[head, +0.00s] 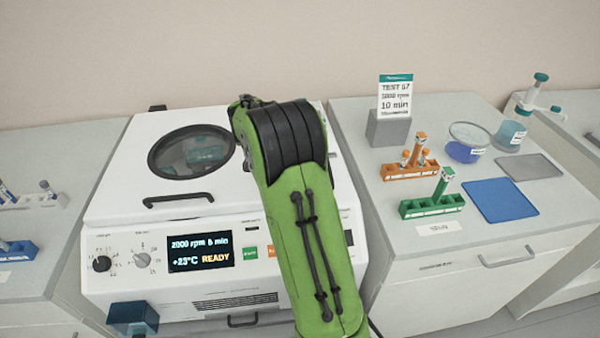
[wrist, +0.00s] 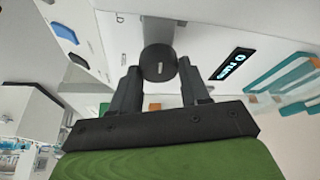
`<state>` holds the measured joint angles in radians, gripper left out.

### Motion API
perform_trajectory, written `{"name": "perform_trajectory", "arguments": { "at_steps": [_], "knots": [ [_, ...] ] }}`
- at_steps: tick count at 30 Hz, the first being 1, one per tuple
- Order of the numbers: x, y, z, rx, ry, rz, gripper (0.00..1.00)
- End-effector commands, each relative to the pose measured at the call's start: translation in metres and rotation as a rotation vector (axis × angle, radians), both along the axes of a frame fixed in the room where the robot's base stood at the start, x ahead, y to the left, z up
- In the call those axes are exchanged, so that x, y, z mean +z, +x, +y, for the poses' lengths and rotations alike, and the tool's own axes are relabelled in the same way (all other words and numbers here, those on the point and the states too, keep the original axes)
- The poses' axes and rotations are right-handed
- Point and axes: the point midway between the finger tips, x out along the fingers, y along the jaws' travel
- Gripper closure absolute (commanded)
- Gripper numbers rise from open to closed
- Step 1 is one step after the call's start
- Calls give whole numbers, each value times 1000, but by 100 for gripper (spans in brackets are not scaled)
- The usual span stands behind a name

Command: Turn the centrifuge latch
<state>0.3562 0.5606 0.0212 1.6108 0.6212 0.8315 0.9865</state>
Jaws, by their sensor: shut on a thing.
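The white centrifuge (head: 105,215) stands on the bench with its lid down; its screen reads 2000 rpm 6 min, +23°C READY. The latch, a round black knob (wrist: 158,58) with a small pale mark, shows in the wrist view on the white front panel. My gripper (wrist: 160,80) has one finger on each side of the knob and is shut on it. In the head view my green arm hides the gripper, the latch and the right part of the centrifuge front.
On the right bench stand an orange tube rack (head: 410,170), a green rack (head: 432,208), a blue mat (head: 499,200), a dish (head: 463,151) and a sign (head: 395,97). A blue rack (head: 15,252) is at the left edge. A dark blue box (head: 133,318) is at the centrifuge's lower left.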

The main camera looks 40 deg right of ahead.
Motion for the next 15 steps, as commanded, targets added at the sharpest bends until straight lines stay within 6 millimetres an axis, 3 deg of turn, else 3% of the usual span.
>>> {"name": "perform_trajectory", "arguments": {
  "at_steps": [15],
  "knots": [
    [0,1,0,-140,1,-1,85]
  ]
}}
